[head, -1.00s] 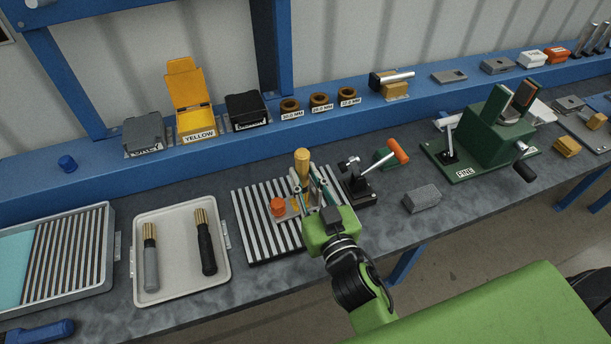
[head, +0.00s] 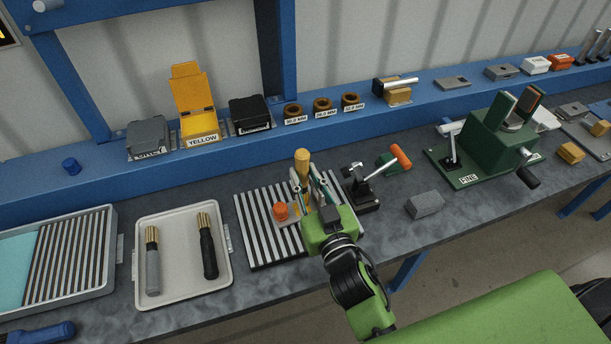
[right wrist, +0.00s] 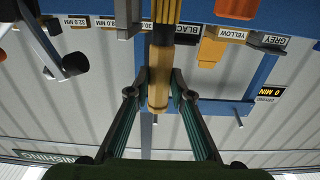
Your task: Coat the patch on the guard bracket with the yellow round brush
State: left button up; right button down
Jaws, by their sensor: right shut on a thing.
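My right gripper (head: 309,187) is shut on the yellow round brush (head: 303,163), whose yellow handle stands upright between the fingers. The brush also shows between the fingers in the right wrist view (right wrist: 160,72). Gripper and brush are over the slatted black and white rack (head: 262,228). A small grey plate with an orange knob (head: 281,210), seemingly the guard bracket, lies on the rack beside the brush. The brush's lower end and the patch are hidden by the gripper, so I cannot tell whether they touch. My left gripper is not in view.
An open yellow pot (head: 197,123) stands on the blue shelf between a closed grey pot (head: 147,138) and a closed black pot (head: 249,113). A tray (head: 181,285) holds a grey and a black brush. A toggle clamp (head: 360,185) stands close to the right of the gripper.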

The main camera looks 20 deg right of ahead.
aim_at(306, 157)
jog(key=shift+s+d+f, duration=0.1)
jog(key=shift+s+f, duration=0.05)
jog(key=shift+s, duration=0.6)
notch_tip(306, 157, up, 6)
jog(key=p, duration=0.5)
jog(key=shift+p, duration=0.4)
jog(key=c, duration=2.5)
grip_release()
grip_shut()
